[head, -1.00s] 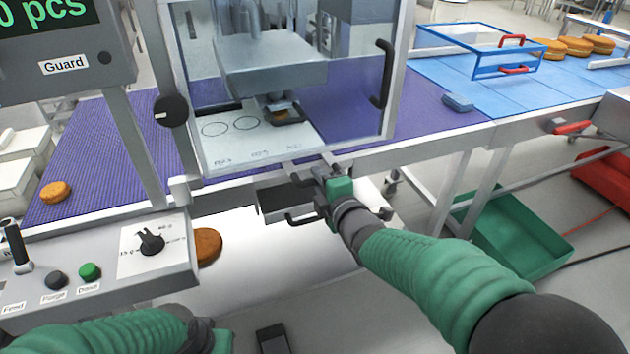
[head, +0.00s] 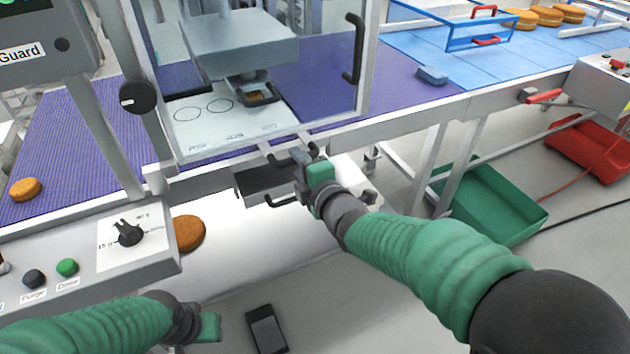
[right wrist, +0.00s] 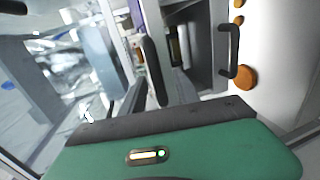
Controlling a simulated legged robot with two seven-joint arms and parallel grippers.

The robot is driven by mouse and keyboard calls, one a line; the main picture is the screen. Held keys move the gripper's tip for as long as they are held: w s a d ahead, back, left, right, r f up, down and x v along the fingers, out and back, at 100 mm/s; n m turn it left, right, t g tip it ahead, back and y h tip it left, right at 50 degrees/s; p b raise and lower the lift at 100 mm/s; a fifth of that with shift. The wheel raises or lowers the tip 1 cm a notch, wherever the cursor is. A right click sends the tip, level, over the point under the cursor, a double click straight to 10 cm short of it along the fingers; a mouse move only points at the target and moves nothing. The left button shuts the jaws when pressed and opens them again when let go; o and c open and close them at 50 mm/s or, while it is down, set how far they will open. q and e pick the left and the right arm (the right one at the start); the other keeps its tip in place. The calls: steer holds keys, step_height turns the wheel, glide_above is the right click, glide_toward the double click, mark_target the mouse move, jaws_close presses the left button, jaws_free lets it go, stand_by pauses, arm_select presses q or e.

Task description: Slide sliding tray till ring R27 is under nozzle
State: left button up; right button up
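The sliding tray (head: 232,126) is a pale plate behind the clear guard, with printed ring outlines and labels too small to read. Two rings (head: 187,114) (head: 218,104) lie uncovered left of the nozzle head (head: 240,48); the spot beneath the nozzle is partly hidden. A black handle (head: 290,152) sits at the tray's front edge. My right gripper (head: 300,164) is at this handle. In the right wrist view its fingers stand apart on both sides of a black handle bar (right wrist: 152,72); a firm grip does not show. My left gripper (head: 208,327) is low, away from the tray; its fingers are unclear.
The guard frame (head: 368,60) stands right above my right gripper. A dark drawer with a handle (head: 284,200) is just below it. A control panel (head: 130,240) stands at left, a round bun (head: 188,233) beside it. A blue block (head: 432,75) lies on the belt to the right.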

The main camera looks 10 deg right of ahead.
steer(key=b+v, duration=0.1)
steer(key=v, duration=1.3)
steer(key=shift+s, duration=0.25)
steer(key=s+d+f+m+g+h, duration=0.2)
steer(key=d+f+m+g, duration=0.15)
steer(key=f+m, duration=0.35)
steer(key=s+d+f+m+g+h, duration=0.25)
steer(key=d+f+m, duration=0.25)
steer(key=f, duration=0.5)
steer(key=s+d+f+m+g, duration=0.4)
steer(key=s+f+m+g, duration=0.1)
steer(key=s+f+m, duration=0.35)
step_height(320, 180, up, 22)
steer(key=m+g+p, duration=0.1)
steer(key=p, duration=2.1)
steer(key=shift+r+h, duration=0.2)
steer(key=shift+h, duration=0.25)
